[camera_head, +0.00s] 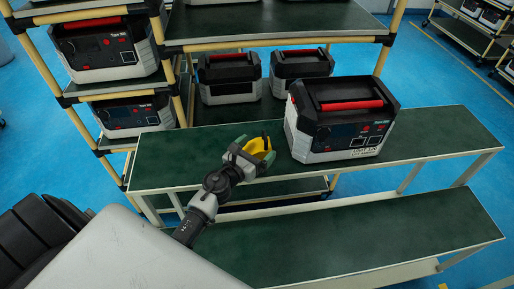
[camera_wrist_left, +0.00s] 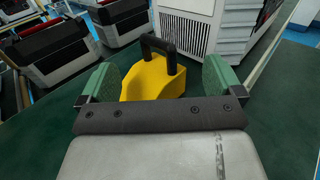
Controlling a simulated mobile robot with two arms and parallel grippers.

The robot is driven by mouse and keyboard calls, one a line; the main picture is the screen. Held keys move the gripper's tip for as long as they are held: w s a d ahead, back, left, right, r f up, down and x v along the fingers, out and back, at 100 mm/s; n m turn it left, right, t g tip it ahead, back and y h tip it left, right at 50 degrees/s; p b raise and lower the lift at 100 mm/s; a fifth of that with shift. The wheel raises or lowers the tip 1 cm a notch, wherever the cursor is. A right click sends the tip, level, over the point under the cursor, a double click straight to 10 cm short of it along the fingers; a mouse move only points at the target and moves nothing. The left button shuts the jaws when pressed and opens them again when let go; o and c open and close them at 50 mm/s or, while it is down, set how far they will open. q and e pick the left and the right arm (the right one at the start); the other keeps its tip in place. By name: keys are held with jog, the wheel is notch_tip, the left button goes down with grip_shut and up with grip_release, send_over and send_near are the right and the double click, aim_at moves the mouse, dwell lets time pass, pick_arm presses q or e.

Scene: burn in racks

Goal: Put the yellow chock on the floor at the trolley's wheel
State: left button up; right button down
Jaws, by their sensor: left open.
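The yellow chock (camera_head: 258,147) with a black handle stands on the green top of the upper bench, just left of a large power unit. In the left wrist view the chock (camera_wrist_left: 153,80) lies between the green finger pads. My left gripper (camera_head: 256,157) is open around the chock, with a gap visible beside each pad; it also shows in the left wrist view (camera_wrist_left: 158,82). Part of the chock is hidden by the gripper in the head view. My right gripper is not in view. I cannot tell which wheel the trolley's wheel is.
The power unit (camera_head: 340,122) with a red handle stands on the bench (camera_head: 440,130) close right of the gripper. Racks with several similar units (camera_head: 105,50) stand behind. A lower green bench (camera_head: 350,240) is empty. Blue floor (camera_head: 455,85) shows at the right.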

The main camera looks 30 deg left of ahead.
pick_arm(q)
jog(key=shift+w+d, duration=0.15)
jog(key=shift+w, duration=1)
jog(key=c, duration=0.5)
jog(key=shift+d, duration=0.1)
jog(key=c, duration=0.9)
jog(key=shift+f, duration=0.1)
jog(key=shift+c, duration=1.1)
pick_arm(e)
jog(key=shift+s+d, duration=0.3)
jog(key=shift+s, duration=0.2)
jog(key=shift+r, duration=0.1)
